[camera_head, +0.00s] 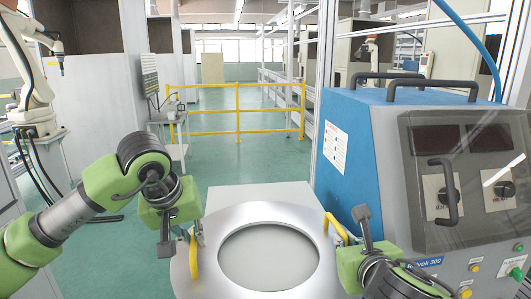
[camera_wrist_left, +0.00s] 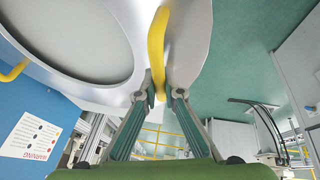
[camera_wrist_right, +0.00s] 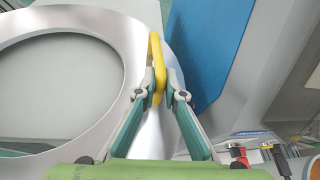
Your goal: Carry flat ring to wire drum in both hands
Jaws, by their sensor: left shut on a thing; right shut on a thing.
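The flat ring (camera_head: 270,213) is a broad silver plate with a round opening, low in the centre of the head view. It has a yellow handle on each side. My left gripper (camera_head: 192,240) is shut on the left handle (camera_head: 193,262); the left wrist view shows its fingers either side of the yellow bar (camera_wrist_left: 157,45). My right gripper (camera_head: 345,236) is shut on the right handle (camera_head: 334,226), which also shows in the right wrist view (camera_wrist_right: 156,60). A plain grey surface shows through the opening. I cannot make out a wire drum.
A blue welding machine (camera_head: 345,170) with a dark front panel stands close on the right. A pale flat top (camera_head: 258,193) lies just beyond the ring. Yellow railing (camera_head: 238,112) crosses farther back, with open green floor (camera_head: 235,160) before it. A white robot arm (camera_head: 32,75) stands left.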

